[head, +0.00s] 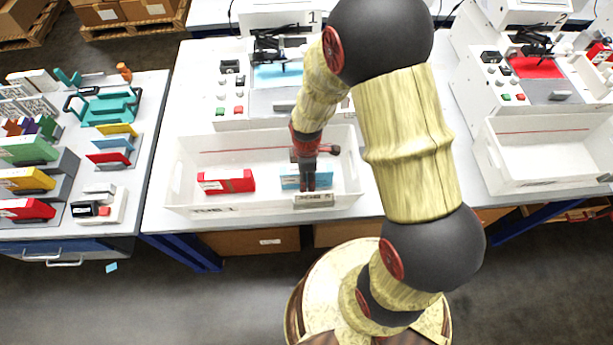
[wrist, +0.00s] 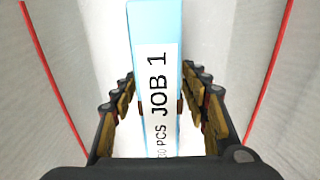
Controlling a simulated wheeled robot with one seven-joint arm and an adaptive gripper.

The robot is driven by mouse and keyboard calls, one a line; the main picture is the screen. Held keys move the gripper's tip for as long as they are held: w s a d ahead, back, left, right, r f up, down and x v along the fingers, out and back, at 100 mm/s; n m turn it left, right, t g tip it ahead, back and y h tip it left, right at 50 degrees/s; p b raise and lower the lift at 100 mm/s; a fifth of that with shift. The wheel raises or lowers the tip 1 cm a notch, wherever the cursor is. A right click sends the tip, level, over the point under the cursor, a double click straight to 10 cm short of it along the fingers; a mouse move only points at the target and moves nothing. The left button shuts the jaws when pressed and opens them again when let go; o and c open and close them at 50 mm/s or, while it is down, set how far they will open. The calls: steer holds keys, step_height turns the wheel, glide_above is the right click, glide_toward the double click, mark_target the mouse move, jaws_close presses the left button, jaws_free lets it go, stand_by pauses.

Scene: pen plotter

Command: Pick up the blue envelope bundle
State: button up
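The blue envelope bundle (head: 291,181) stands in the white tub at the front of the left plotter station. In the wrist view the blue bundle (wrist: 163,80) has a white label reading "JOB 1" and runs up the middle between my fingers. My gripper (head: 308,185) points down into the tub at the bundle and partly hides it. In the wrist view my gripper (wrist: 162,106) straddles the bundle, one finger on each side. The fingers are apart, with narrow pale gaps showing beside the bundle; contact at the small inner tips is unclear.
A red bundle (head: 227,181) stands in the same tub (head: 176,172), left of the blue one. The tub walls rise around my gripper. A plotter (head: 276,75) stands behind. A second tub (head: 550,180) at the right looks empty. A left table holds more coloured bundles (head: 112,157).

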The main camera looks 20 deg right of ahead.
steer(key=shift+c, duration=1.2)
jaws_close()
